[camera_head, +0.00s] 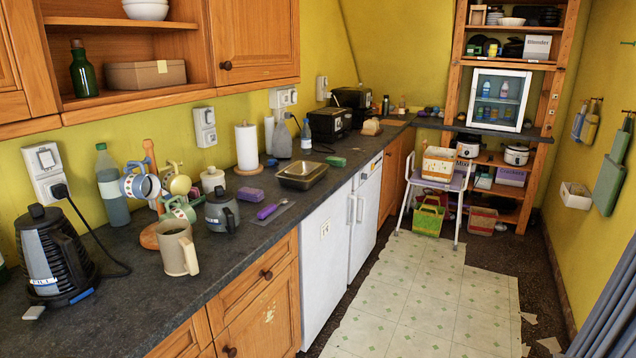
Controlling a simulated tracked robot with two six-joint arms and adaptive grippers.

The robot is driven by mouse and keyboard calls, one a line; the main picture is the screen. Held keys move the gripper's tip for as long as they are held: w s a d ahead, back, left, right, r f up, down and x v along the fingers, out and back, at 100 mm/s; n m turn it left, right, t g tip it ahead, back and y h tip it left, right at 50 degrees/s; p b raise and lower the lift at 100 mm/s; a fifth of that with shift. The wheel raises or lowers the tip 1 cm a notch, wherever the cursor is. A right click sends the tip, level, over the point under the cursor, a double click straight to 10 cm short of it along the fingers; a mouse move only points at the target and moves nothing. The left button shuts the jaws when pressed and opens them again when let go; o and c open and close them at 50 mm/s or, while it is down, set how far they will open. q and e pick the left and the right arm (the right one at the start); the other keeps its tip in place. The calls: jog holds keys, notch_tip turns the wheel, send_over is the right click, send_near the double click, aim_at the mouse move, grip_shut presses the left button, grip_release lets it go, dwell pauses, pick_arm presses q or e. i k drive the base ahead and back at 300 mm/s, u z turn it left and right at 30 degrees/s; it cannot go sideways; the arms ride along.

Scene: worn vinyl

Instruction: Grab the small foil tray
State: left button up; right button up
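A small foil tray (304,174) sits on the dark countertop (130,318), near the counter's front edge and above the white cabinet doors. It looks brownish-gold and rectangular, with a raised rim. Neither of my grippers shows in the head view.
A purple sponge (250,195) and a purple-handled tool (270,210) lie left of the tray. Mugs on a stand, a beige mug (177,248) and a kettle (53,255) crowd the left. Tiled floor (420,300) is clear.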

aim_at(303, 170)
jog(key=u, duration=0.2)
jog(key=i, duration=0.85)
jog(key=z, duration=0.1)
